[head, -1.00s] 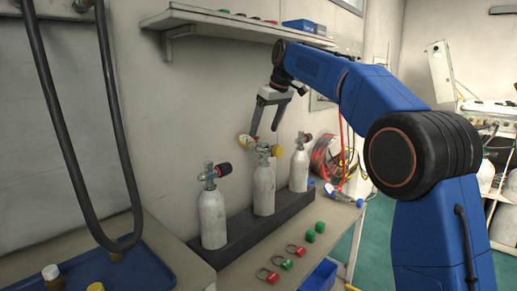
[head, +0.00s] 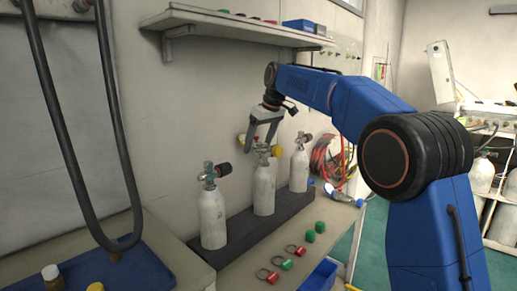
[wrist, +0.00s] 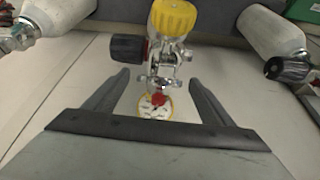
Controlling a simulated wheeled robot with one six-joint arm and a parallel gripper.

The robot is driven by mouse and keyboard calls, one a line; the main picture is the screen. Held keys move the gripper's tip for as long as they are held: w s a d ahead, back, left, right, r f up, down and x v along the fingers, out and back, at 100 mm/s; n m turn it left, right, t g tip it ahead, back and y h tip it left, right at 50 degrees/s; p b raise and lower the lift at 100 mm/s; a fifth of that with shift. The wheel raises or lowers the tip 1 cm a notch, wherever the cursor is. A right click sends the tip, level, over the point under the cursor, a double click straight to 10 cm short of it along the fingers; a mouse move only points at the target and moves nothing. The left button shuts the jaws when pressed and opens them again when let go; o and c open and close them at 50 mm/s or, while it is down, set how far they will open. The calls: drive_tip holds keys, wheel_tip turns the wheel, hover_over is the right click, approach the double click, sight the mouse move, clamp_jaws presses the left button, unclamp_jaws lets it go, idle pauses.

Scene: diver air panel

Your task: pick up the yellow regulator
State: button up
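The yellow regulator (head: 277,151) sits on top of the middle white cylinder (head: 264,190) in the head view. In the wrist view its yellow cap (wrist: 174,17) is at the top centre, with a chrome body, a black knob (wrist: 128,47) to its left and a yellow-rimmed gauge (wrist: 155,106) below. My gripper (head: 262,138) is open and empty, just above and around the regulator's top in the head view. In the wrist view my gripper (wrist: 160,80) has its fingers spread on either side of the gauge and lower chrome part. Contact cannot be told.
White cylinders with dark-knobbed valves stand left (head: 212,215) and right (head: 299,168) in the same dark rack (head: 240,225). Green and red pieces lie in front on the bench. A shelf (head: 235,25) is above, and a black hose (head: 120,130) hangs at the left.

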drive_tip(key=shift+r, duration=0.1)
drive_tip(key=c, duration=1.5)
drive_tip(key=shift+o, duration=0.2)
drive_tip(key=shift+r, duration=3.65)
drive_tip(key=s+d, duration=1.1)
drive_tip(key=d, duration=0.2)
drive_tip(key=shift+s+d+f, duration=0.15)
drive_tip(key=shift+s+d, duration=0.15)
drive_tip(key=shift+s, duration=0.05)
